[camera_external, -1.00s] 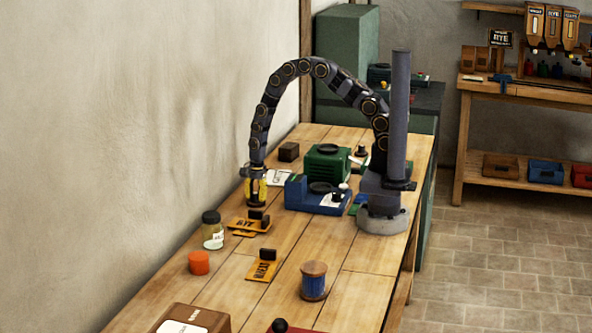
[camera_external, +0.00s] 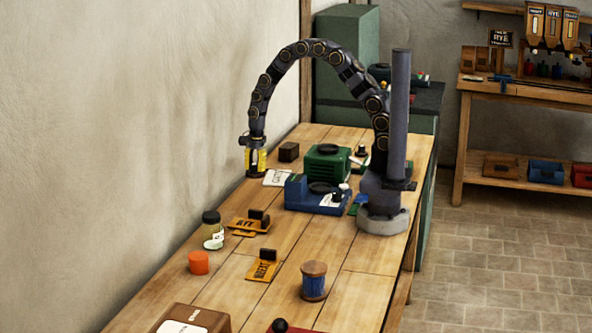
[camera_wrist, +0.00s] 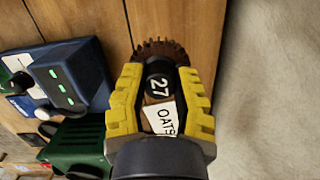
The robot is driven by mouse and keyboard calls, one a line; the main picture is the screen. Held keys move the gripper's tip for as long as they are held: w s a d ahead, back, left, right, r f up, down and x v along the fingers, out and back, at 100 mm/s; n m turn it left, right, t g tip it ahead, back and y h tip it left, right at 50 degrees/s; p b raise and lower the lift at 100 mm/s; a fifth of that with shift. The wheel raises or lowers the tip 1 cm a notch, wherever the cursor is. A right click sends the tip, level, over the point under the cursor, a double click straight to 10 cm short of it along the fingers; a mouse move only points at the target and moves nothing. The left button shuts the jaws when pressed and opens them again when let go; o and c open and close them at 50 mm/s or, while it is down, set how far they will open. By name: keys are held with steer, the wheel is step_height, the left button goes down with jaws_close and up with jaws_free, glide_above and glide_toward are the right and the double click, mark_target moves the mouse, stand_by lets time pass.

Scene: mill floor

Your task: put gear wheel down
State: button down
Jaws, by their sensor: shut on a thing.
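My gripper (camera_external: 255,162) hangs at the end of my arched arm, above the bench's left side near the wall. In the wrist view my gripper (camera_wrist: 160,78) has its yellow fingers shut on the gear wheel (camera_wrist: 163,47). The gear wheel is brown with a toothed rim that shows past the fingertips. A black part marked "27" and a white label reading "OATS" show between the fingers. In the external view the held gear wheel is too small to make out clearly.
A white card (camera_external: 277,178) lies beside the gripper. A blue machine (camera_external: 313,200) and a green one (camera_external: 327,163) stand to its right. Orange plates (camera_external: 248,225) (camera_external: 262,270), a jar (camera_external: 212,232), a red-orange cylinder (camera_external: 199,263) and a blue spool (camera_external: 313,285) stand nearer the camera.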

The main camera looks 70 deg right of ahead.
steer(key=w+d, duration=0.2)
steer(key=d, duration=0.8)
glide_above(277, 177)
steer(key=shift+m, duration=0.3)
step_height(277, 177, down, 9)
steer(key=shift+d+r, duration=0.1)
steer(key=c, duration=0.9)
jaws_free()
